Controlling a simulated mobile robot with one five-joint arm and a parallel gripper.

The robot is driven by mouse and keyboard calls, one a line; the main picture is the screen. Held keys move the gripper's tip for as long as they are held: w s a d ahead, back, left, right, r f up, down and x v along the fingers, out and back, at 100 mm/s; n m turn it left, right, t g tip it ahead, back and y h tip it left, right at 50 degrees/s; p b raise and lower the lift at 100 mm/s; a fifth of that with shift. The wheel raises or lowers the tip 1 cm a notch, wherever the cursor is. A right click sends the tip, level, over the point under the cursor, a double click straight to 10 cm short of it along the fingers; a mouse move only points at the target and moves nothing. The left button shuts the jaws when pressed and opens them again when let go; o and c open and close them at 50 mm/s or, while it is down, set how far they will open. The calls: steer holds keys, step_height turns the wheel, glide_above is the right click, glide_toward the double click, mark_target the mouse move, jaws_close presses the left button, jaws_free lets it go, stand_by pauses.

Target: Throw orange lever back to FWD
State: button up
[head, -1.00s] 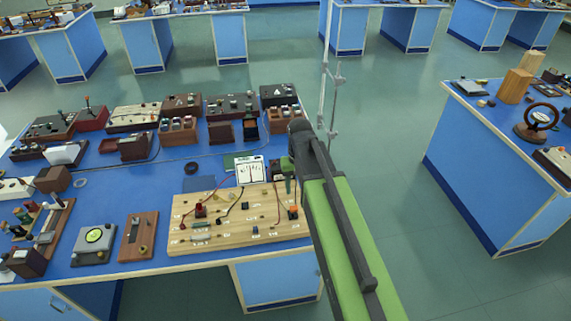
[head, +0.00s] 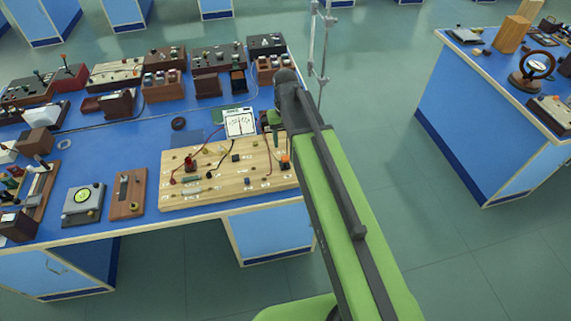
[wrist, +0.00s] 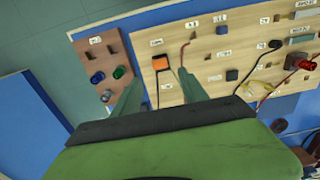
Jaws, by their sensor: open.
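The orange lever (wrist: 160,63) shows as an orange block at the edge of a pale wooden board (wrist: 215,62) in the wrist view. It has a small label above it and another below, too small to read surely. In the head view the orange lever (head: 285,158) is at the right end of the board (head: 215,200), beside my arm. My gripper (wrist: 161,74) is open, its two green fingers spread with the lever between and just beyond their tips in the picture. I cannot tell whether they touch it. In the head view my gripper is mostly hidden by my arm.
A brown panel (wrist: 100,65) with blue and green knobs lies left of the board in the wrist view. Red and black wires cross the board. A white meter (head: 240,123) stands behind it. A metal stand (head: 320,50) rises beyond my arm. Open floor (head: 385,150) separates the benches.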

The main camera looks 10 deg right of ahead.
mark_target(285, 157)
step_height(285, 157, down, 9)
steer(key=b, duration=0.7)
steer(key=shift+r, duration=0.15)
steer(key=shift+r, duration=0.15)
steer(key=shift+c, duration=0.4)
jaws_close()
